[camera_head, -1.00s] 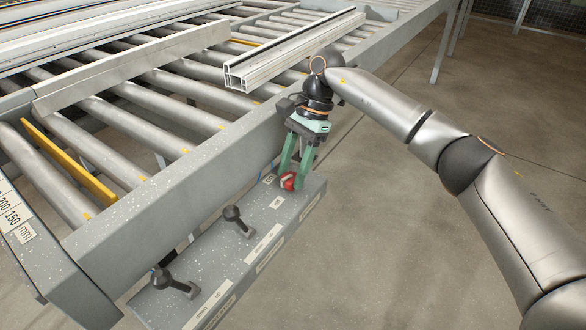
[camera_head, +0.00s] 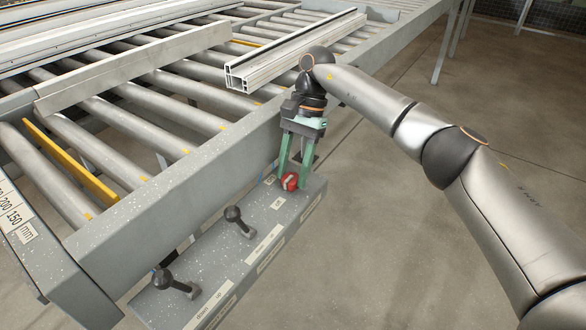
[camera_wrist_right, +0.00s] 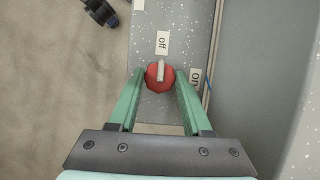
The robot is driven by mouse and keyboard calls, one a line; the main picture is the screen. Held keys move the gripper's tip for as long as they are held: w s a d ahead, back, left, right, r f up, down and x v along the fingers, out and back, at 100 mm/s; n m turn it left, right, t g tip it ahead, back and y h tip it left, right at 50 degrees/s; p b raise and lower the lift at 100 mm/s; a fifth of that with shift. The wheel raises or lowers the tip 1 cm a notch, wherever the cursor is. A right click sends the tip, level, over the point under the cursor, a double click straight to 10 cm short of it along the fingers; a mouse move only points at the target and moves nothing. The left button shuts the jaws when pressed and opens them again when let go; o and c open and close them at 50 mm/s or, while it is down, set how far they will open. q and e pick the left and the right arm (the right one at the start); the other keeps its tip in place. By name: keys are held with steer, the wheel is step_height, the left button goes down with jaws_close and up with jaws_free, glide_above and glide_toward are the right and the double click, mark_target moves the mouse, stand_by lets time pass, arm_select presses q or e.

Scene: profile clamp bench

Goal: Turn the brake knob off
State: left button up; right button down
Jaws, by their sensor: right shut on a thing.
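The red brake knob (camera_head: 290,182) sits at the far right end of the grey control panel (camera_head: 205,260). My right gripper (camera_head: 290,178) points down with its green fingers shut on the knob. In the right wrist view, the knob (camera_wrist_right: 153,82) lies between the fingertips of my right gripper (camera_wrist_right: 160,84). The pale bar on the knob points up toward the "off" label (camera_wrist_right: 162,42). The "on" label (camera_wrist_right: 195,77) is to the right of the knob. My left gripper is not in view.
Two black levers, a nearer one (camera_head: 170,282) and a farther one (camera_head: 237,219), stand on the same panel. A roller conveyor (camera_head: 110,135) runs behind it, with a pale aluminium profile (camera_head: 285,60) on it. The floor to the right is clear apart from my arm.

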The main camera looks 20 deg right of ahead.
steer(key=shift+c, duration=1.7)
jaws_free()
arm_select(q)
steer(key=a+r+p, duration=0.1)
steer(key=p, duration=0.1)
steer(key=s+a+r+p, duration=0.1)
steer(key=p, duration=0.1)
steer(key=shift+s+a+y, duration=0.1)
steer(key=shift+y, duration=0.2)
arm_select(e)
steer(key=v, duration=1.2)
steer(key=shift+r, duration=0.2)
